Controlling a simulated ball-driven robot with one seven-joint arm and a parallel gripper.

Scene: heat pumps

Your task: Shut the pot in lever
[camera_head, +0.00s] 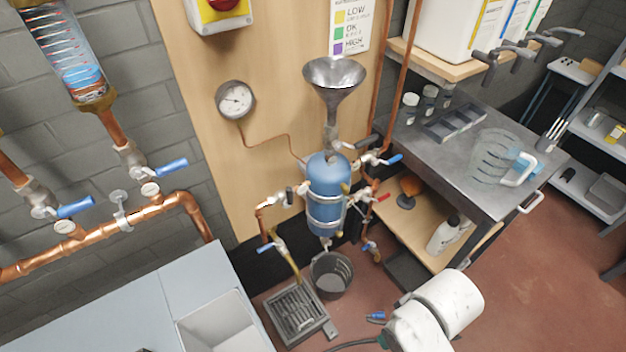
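The blue pot (327,180) hangs upright on the wooden board, held by metal bands, with a steel funnel (334,78) above it. Several small valves with levers surround it. A blue lever (396,158) is at its upper right, and a red lever (383,198) is at its right side. Another blue lever (265,247) is at the lower left, and one more valve (370,246) is at the lower right. No label shows which is the pot in lever. White rounded links of my arm are at the bottom, right of centre. I cannot make out my gripper's fingers.
A metal drain grate (297,312) and a dark bucket (332,274) are below the pot. A steel table (450,160) with a glass jug (494,158) stands to the right. Copper pipes with blue-handled valves (75,207) run along the left wall. The red floor (530,270) at right is clear.

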